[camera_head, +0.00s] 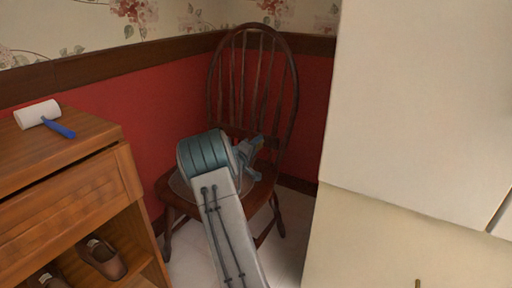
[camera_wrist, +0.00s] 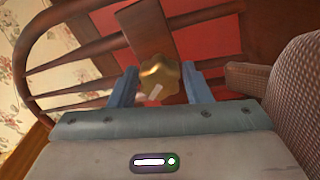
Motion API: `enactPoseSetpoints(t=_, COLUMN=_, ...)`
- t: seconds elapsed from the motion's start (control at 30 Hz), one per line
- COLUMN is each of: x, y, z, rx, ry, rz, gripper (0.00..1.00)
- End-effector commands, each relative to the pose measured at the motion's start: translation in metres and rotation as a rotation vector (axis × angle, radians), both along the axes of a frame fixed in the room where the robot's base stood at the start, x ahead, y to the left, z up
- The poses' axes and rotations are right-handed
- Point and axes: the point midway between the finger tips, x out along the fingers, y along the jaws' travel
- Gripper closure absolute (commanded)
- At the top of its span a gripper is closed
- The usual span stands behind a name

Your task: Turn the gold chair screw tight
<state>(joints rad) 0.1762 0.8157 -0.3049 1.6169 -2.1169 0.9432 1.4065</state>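The gold chair screw (camera_wrist: 160,80) is a lobed knob on a brown wooden slat in the wrist view. A pale mark shows on its face. My gripper (camera_wrist: 162,84) has one blue finger on each side of the knob, with a visible gap on both sides, so it looks open around or just before it. In the head view, my gripper (camera_head: 252,158) is above the seat of the dark wooden chair (camera_head: 210,85), near its backrest. The screw cannot be made out in the head view. The chair's spindles also show in the wrist view (camera_wrist: 85,70).
A wooden cabinet (camera_head: 70,195) with shoes (camera_head: 101,258) stands at the left, with a lint roller (camera_head: 40,114) on top. A large cream cabinet (camera_head: 420,110) stands close at the right. A woven cushion (camera_wrist: 297,95) is beside my gripper. Red wall is behind the chair.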

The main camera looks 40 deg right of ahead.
Motion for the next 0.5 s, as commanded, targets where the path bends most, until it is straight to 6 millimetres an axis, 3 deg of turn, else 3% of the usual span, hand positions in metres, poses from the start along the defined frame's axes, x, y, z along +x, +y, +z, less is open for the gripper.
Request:
enactPoseSetpoints(t=0.37, x=-0.002, y=0.001, z=0.000, rx=0.000, ry=0.001, rz=-0.002, gripper=0.41)
enactPoseSetpoints(t=0.5, x=-0.006, y=0.015, z=0.002, rx=0.002, ry=0.001, rz=0.001, gripper=0.41)
